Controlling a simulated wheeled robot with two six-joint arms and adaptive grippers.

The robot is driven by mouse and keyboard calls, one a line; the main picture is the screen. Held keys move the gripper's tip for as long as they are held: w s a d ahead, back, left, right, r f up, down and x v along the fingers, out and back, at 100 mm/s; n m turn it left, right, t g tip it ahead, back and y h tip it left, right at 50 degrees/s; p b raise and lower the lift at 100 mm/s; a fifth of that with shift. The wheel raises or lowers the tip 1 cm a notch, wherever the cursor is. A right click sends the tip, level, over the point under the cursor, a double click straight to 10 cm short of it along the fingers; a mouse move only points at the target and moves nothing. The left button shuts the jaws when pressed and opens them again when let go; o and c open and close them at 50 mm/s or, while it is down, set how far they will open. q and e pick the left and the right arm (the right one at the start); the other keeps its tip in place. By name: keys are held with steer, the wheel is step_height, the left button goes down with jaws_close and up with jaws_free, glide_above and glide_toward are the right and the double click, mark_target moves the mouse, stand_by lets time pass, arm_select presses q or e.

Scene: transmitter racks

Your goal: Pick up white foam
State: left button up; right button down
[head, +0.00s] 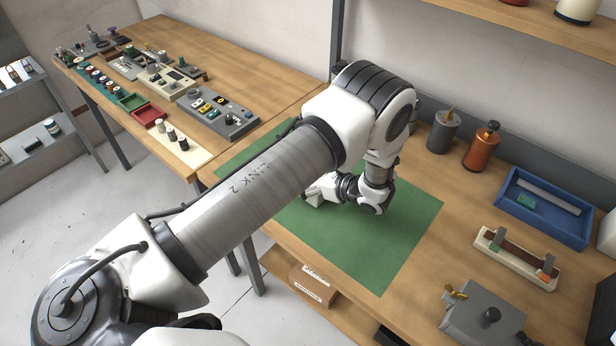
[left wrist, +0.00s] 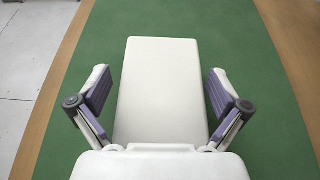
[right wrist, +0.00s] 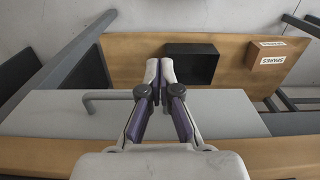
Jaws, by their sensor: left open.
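The white foam (left wrist: 163,55) is a pale rectangular block lying on the green mat (left wrist: 66,65) in the left wrist view. My left gripper (left wrist: 158,80) is open above it, with one finger on each side of the block and green showing in the gaps. The near end of the foam is hidden by the gripper body. In the head view, my left arm reaches over the green mat (head: 400,235), and I cannot clearly tell foam from gripper there. My right gripper (right wrist: 160,72) has its fingertips together, with nothing visible between them.
On the bench right of the mat are a grey canister (head: 443,132), an orange canister (head: 481,148), a blue tray (head: 548,226) and a cream holder (head: 515,262). A second table at the left holds panels and small parts. A black bin (right wrist: 192,66) sits below my right gripper.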

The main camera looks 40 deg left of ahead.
arm_select(q)
steer(key=shift+w+f, duration=0.1)
steer(key=shift+w, duration=0.1)
steer(key=c, duration=0.7)
steer(key=shift+o, duration=0.2)
